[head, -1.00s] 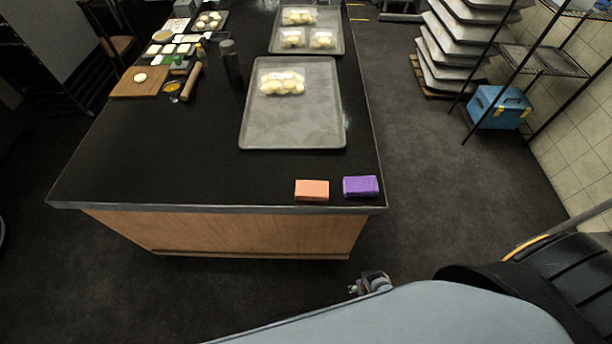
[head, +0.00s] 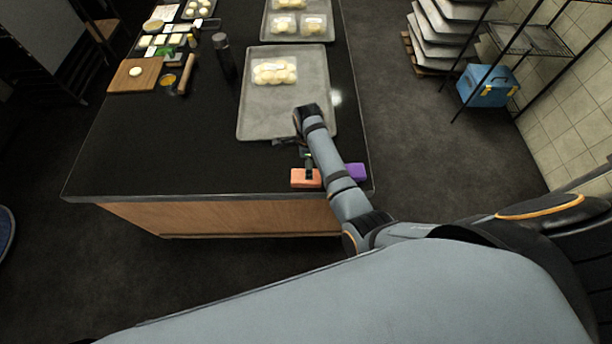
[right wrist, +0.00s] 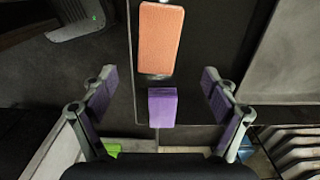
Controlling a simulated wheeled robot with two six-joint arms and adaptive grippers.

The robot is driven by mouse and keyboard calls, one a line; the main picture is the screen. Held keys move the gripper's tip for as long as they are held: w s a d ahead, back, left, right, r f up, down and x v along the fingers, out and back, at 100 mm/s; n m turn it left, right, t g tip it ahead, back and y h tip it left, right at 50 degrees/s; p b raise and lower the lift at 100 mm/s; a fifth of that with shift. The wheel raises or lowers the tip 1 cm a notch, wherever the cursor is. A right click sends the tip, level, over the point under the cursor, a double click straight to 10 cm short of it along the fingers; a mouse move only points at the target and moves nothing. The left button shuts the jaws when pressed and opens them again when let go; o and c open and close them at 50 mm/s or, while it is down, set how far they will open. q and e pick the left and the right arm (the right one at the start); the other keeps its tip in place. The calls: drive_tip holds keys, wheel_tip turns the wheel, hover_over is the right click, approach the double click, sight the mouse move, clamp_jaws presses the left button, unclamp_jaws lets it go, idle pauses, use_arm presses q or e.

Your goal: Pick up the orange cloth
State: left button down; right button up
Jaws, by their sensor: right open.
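The orange cloth (head: 300,179), a folded block, lies near the front edge of the black counter. It also shows at the top centre of the right wrist view (right wrist: 161,38). My right gripper (head: 308,163) is over the counter close to the orange cloth and hides part of it in the head view. In the right wrist view the right gripper (right wrist: 160,82) is open, its fingers wide apart with nothing held; the orange cloth appears ahead of the fingertips. My left gripper is not in view.
A purple cloth (head: 357,172) lies just right of the orange one, partly behind my arm; it also shows in the right wrist view (right wrist: 162,107). A grey tray (head: 262,122) with dough lies behind. The counter (head: 160,160) left of the cloths is clear.

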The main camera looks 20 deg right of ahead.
drive_tip(key=shift+w+a+m, duration=0.25)
drive_tip(key=shift+a+m, duration=0.15)
drive_tip(key=shift+m, duration=0.1)
drive_tip(key=b, duration=0.3)
hover_over(304, 176)
wheel_tip(304, 176, down, 4)
drive_tip(key=shift+w+d+f, duration=0.15)
drive_tip(key=shift+f, duration=0.1)
drive_tip(key=f+b, duration=0.5)
drive_tip(key=b, duration=0.2)
drive_tip(key=shift+a+f, duration=0.2)
drive_tip(key=shift+r, duration=0.15)
drive_tip(key=shift+s, duration=0.25)
drive_tip(key=c, duration=1.2)
drive_tip(key=shift+c, duration=0.2)
drive_tip(key=shift+r+p, duration=0.1)
drive_tip(key=shift+p, duration=0.25)
